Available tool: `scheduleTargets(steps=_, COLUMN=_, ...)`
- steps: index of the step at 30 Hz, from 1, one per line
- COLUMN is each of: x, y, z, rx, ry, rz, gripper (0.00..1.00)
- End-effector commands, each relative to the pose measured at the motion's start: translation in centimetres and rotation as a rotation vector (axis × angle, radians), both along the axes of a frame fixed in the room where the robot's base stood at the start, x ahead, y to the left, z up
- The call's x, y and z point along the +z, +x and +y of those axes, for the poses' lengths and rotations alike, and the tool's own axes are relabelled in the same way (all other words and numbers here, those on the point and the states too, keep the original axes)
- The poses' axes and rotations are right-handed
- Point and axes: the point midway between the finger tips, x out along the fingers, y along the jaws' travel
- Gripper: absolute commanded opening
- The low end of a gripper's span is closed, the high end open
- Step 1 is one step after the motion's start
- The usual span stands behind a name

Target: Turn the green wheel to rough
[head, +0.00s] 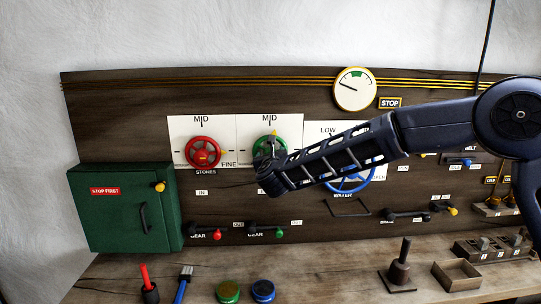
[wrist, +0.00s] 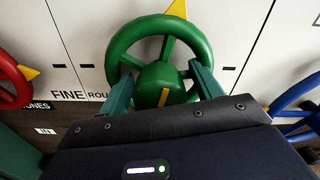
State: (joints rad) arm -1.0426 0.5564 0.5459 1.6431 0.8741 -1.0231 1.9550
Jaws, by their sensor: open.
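The green wheel (head: 287,144) is on a white plate marked MID at the top, in the middle of the dark panel. In the wrist view the green wheel (wrist: 118,45) fills the upper middle. Its yellow pointer (wrist: 176,9) is at the top, near MID in the head view. My gripper (head: 268,155) is in front of the wheel and hides its lower part. In the wrist view my gripper (wrist: 161,78) is open, one finger on each side of the green hub (wrist: 158,78). I cannot tell whether the fingers touch it.
The red wheel (head: 190,152) is close on the left, and the blue wheel (head: 367,180) is close on the right behind my arm. A green box (head: 115,210) marked STOP FIRST is at the far left. Gear levers (head: 268,232) are below. A wooden bench (head: 330,280) runs along the front.

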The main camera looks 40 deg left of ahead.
Motion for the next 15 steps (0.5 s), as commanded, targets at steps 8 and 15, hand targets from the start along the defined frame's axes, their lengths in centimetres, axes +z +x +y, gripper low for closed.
scheduleTargets(steps=8, x=0.0, y=-0.01, z=-0.03, rx=0.0, ry=0.0, rz=0.0, gripper=0.25)
scheduleTargets(steps=15, x=0.0, y=-0.01, z=-0.04, rx=0.0, ry=-0.006, rz=-0.006, gripper=0.2)
